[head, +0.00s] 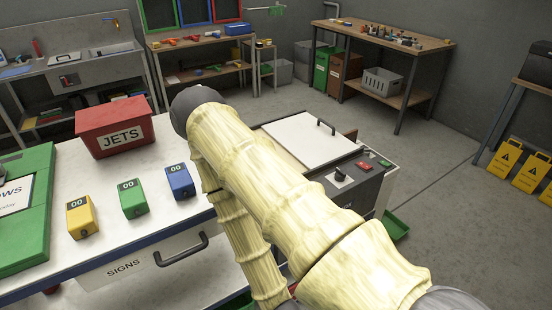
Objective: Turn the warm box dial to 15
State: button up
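What looks like the warm box (298,133) stands at the right end of the white workbench, with a pale lid and a black handle. Its dark front panel carries a black dial (341,175) with a pale surround, and a small red part (363,166) to its right. The dial's markings are too small to read. My pale, ribbed arm crosses the view and hides the left part of the box and panel. My gripper is not in view; the arm's lower link runs down out of the bottom of the picture.
The white workbench (150,178) holds a red JETS bin (116,127), a green case (30,210), and yellow (81,217), green (132,198) and blue (179,181) boxes reading 00. A SIGNS drawer (145,265) is below.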

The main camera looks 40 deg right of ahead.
aim_at(340, 177)
jog(key=u, duration=0.4)
jog(key=k, duration=1)
jog(key=z, duration=1.25)
jog(key=i, duration=0.35)
jog(key=z, duration=0.05)
